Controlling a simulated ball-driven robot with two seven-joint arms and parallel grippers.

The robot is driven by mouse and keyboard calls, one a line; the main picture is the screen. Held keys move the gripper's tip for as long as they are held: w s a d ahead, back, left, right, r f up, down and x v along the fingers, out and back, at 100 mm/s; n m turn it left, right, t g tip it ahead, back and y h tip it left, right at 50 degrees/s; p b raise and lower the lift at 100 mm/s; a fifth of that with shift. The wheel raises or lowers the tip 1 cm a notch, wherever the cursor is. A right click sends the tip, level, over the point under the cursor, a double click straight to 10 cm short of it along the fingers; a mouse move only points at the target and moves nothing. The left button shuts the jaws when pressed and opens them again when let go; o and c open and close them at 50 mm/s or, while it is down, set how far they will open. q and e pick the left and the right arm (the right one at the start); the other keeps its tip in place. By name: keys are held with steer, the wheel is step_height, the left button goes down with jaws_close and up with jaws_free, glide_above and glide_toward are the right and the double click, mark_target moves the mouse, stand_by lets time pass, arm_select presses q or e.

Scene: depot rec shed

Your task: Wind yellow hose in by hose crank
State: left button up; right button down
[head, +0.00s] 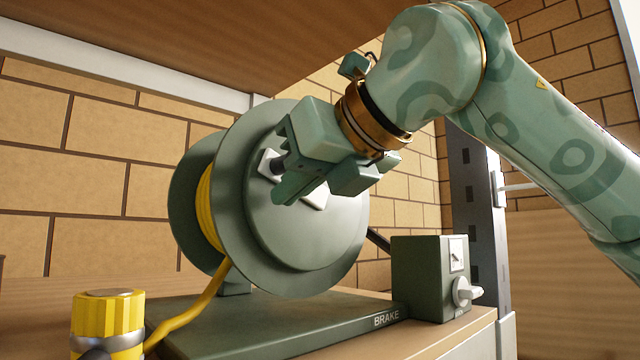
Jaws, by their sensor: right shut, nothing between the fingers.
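A dark green hose reel (325,240) stands on a green base plate, its round face turned toward me. The yellow hose (205,210) is wound on its drum and runs down over the base to the lower left. The hose crank (268,161) is on the reel's face; a pale end with a dark grip shows left of my gripper, and most of the crank is hidden behind the fingers. My right gripper (305,182) is shut and empty, in front of the reel's face, close to the crank; I cannot tell whether they touch. My left gripper is not in view.
A green box (428,272) with a switch and a pale knob (466,292) stands right of the reel, by the word BRAKE on the base plate (270,332). A yellow ribbed cylinder (108,315) with a grey band stands at lower left. A wooden board hangs overhead.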

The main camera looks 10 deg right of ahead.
steer(key=shift+s+a+r, duration=0.1)
steer(key=shift+a+r, duration=0.05)
steer(key=shift+r, duration=0.05)
steer(key=shift+r, duration=0.1)
step_height(320, 180, up, 2)
steer(key=shift+r+p, duration=0.1)
steer(key=shift+p, duration=0.8)
steer(key=shift+w+d+r+p, duration=0.1)
steer(key=shift+d+r+p, duration=0.1)
steer(key=shift+r+p, duration=0.25)
steer(key=shift+w+d+r+p, duration=0.15)
steer(key=shift+r+p, duration=0.15)
steer(key=shift+r, duration=0.2)
